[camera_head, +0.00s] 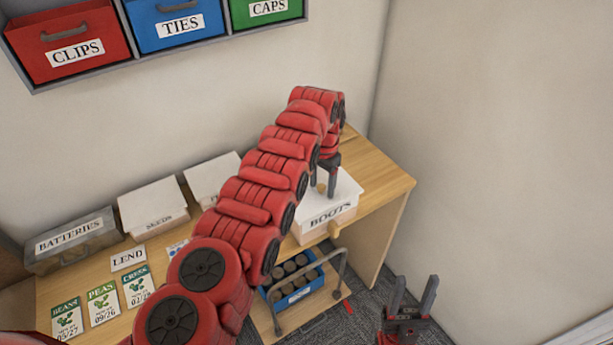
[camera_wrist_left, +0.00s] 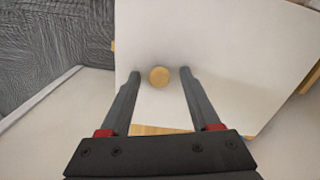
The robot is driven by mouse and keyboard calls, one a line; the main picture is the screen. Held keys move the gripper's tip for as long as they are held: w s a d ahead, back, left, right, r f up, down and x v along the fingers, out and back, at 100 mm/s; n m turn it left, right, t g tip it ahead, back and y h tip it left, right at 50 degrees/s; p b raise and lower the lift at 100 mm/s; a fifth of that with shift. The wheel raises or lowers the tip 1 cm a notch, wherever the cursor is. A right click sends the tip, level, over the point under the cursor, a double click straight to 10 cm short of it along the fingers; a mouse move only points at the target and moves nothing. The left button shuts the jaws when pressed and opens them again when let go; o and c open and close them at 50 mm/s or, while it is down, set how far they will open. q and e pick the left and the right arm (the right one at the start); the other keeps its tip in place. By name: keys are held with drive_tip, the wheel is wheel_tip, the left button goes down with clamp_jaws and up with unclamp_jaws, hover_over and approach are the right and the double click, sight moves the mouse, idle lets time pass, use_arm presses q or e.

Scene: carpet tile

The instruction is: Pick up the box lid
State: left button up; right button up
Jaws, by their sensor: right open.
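The white box labelled BOOTS (camera_head: 328,216) stands at the right end of the wooden desk, with its white lid (camera_head: 347,190) on top. My left gripper (camera_head: 325,192) points down over the lid from above. In the left wrist view the lid (camera_wrist_left: 225,65) fills the middle, and its round wooden knob (camera_wrist_left: 158,77) lies between the fingertips of my left gripper (camera_wrist_left: 161,72). The fingers are open, with a gap on each side of the knob. My right gripper (camera_head: 413,295) is open and empty at the lower right, away from the box.
A batteries box (camera_head: 72,242), two more white boxes and several seed packets (camera_head: 102,303) are on the desk (camera_head: 385,190). A blue crate (camera_head: 298,290) with round items sits low in front. Labelled bins (camera_head: 180,25) hang on the wall. A wall closes the right side.

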use_arm(q)
drive_tip(key=shift+s+r, duration=0.1)
drive_tip(key=shift+s, duration=0.05)
drive_tip(key=c, duration=0.7)
clamp_jaws()
